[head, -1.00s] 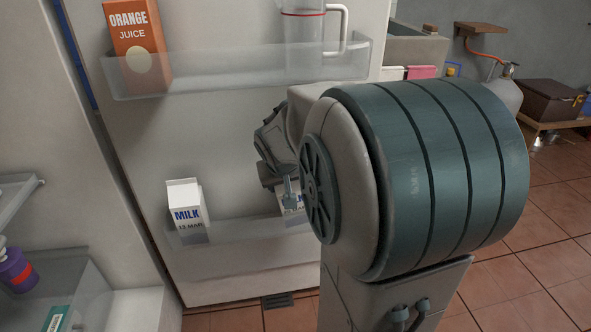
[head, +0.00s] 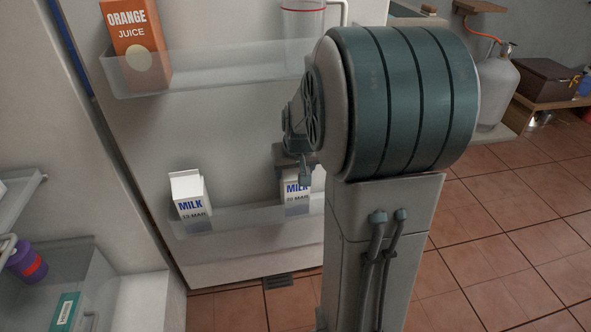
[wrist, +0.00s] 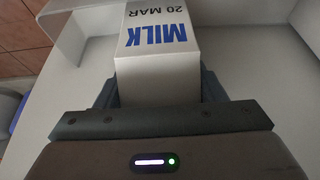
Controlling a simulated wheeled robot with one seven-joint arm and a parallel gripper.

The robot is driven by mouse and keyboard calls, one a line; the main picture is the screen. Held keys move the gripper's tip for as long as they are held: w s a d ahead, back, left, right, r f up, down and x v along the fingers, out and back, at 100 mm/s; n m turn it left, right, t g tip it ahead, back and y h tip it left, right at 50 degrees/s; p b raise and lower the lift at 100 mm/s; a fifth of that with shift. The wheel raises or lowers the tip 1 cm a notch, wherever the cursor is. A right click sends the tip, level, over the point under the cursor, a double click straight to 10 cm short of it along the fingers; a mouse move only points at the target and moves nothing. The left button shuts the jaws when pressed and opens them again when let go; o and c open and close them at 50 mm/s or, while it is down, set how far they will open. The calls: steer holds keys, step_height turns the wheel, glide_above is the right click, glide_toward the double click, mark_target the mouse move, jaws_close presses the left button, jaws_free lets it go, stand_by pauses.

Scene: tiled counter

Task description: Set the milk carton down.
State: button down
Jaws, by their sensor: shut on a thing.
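A white milk carton marked "20 MAR" (head: 295,189) is at the right part of the lower door shelf in the head view, its lower part behind the shelf's clear front wall. The carton also shows in the wrist view (wrist: 158,72), between the fingers. My gripper (head: 303,168) is shut on it; my arm hides part of the gripper and the right end of the shelf. A second milk carton, marked "13 MAR" (head: 188,196), stands in the same lower shelf to the left, apart from it.
The lower door shelf (head: 240,219) has a clear gap between the two cartons. Above it, the upper shelf (head: 215,75) holds an orange juice carton (head: 136,45) and a clear jug (head: 302,38). A purple bottle (head: 27,262) lies in the fridge at lower left.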

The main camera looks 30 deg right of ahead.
steer(key=shift+d, duration=0.1)
steer(key=shift+c, duration=1.6)
jaws_free()
steer(key=shift+f, duration=0.1)
steer(key=shift+r, duration=0.25)
steer(key=p+v, duration=0.4)
steer(key=v, duration=0.8)
steer(key=s+a+f+n+g+y, duration=0.1)
steer(key=s+a+f+n+g, duration=0.2)
steer(key=s+a, duration=1)
step_height(320, 180, down, 2)
steer(key=shift+s+f, duration=0.25)
steer(key=shift+s, duration=0.4)
